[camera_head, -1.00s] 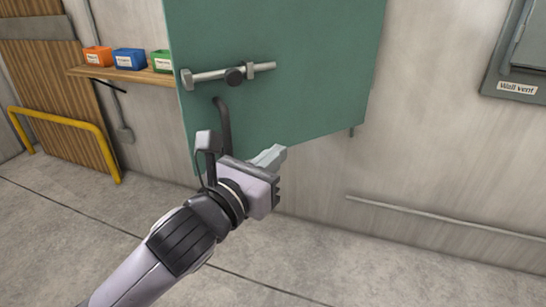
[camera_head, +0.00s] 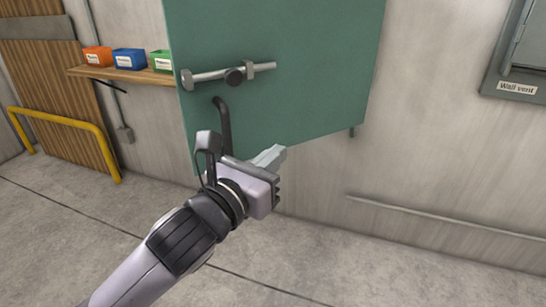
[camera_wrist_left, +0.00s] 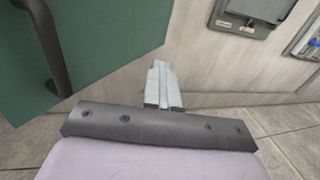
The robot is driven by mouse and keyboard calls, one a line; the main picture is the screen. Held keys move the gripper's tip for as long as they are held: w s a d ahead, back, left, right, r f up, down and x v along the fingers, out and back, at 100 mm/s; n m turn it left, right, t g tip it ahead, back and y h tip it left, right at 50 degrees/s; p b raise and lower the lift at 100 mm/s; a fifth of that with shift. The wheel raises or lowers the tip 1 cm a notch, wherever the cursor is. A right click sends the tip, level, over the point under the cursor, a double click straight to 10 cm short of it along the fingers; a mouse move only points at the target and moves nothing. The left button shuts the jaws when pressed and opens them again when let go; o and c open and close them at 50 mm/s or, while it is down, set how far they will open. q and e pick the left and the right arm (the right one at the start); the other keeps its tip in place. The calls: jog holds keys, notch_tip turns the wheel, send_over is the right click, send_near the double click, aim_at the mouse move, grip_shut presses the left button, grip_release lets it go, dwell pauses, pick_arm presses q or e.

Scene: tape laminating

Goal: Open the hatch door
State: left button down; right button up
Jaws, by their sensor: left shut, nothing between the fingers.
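The green hatch door (camera_head: 300,85) stands out at an angle from the wall in the head view, its free edge on the left. A grey sliding bolt (camera_head: 235,74) and a dark curved handle (camera_head: 222,122) are on its face. My left gripper (camera_head: 278,150) is shut and empty, in front of the door's lower edge, to the right of and below the handle. In the left wrist view the shut fingers (camera_wrist_left: 162,75) point at the wall beside the door (camera_wrist_left: 110,40). The handle (camera_wrist_left: 47,50) is at the left there, apart from the fingers. My right gripper is not in view.
A shelf (camera_head: 125,75) with orange, blue and green bins is on the wall at the left. A yellow rail (camera_head: 65,123) stands below it. A wall vent (camera_head: 518,75) is at the right. The floor right of my arm is clear.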

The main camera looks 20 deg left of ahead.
pick_arm(q)
jog(key=c, duration=1.1)
grip_release()
jog(key=shift+p+v, duration=2.55)
jog(key=shift+v, duration=1)
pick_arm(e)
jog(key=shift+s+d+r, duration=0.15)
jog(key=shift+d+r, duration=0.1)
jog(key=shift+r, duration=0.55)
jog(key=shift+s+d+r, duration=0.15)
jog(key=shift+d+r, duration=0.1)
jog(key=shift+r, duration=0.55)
